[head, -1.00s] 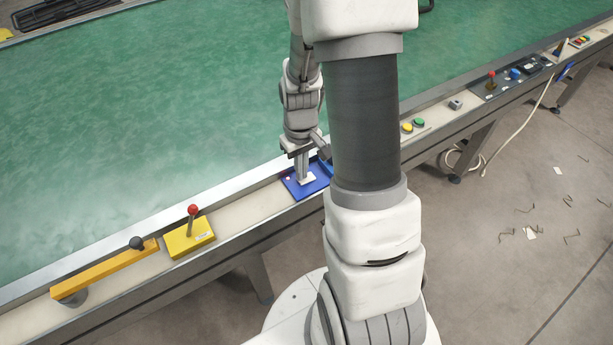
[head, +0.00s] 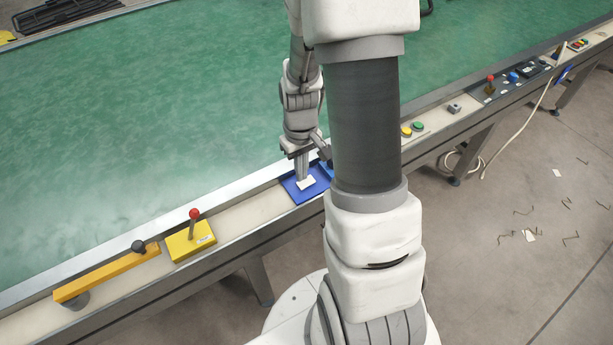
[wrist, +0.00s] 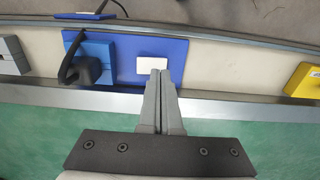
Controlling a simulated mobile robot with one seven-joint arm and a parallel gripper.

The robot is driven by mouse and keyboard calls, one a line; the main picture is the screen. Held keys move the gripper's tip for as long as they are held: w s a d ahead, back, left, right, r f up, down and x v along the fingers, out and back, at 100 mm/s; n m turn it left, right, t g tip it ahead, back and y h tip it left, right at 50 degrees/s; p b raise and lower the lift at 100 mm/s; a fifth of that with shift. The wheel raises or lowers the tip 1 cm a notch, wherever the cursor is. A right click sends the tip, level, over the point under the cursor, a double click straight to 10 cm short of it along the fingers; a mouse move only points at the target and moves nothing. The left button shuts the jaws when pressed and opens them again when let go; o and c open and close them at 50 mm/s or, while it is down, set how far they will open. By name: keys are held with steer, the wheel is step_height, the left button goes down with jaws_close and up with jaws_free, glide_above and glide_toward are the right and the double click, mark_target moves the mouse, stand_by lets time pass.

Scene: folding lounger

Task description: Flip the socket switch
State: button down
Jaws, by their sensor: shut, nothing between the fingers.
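The socket switch (wrist: 151,68) is a white rectangular piece on a blue plate (wrist: 170,47). It also shows in the head view (head: 307,183). A blue socket (wrist: 92,52) with a black plug in it sits on the plate, left of the switch in the wrist view. My gripper (wrist: 160,72) is shut and empty, its fingertips at the lower right part of the switch in the wrist view. The head view shows the gripper (head: 302,179) pointing down at the plate. I cannot tell whether the tips touch the switch.
The plate sits on a pale ledge beside a green surface (head: 130,120). A yellow box with a red-knobbed lever (head: 191,239) and an orange bar with a black knob (head: 107,274) stand to the left. Yellow and green buttons (head: 412,129) are to the right.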

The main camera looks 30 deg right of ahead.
steer(key=shift+r+p, duration=1.7)
steer(key=shift+r, duration=0.8)
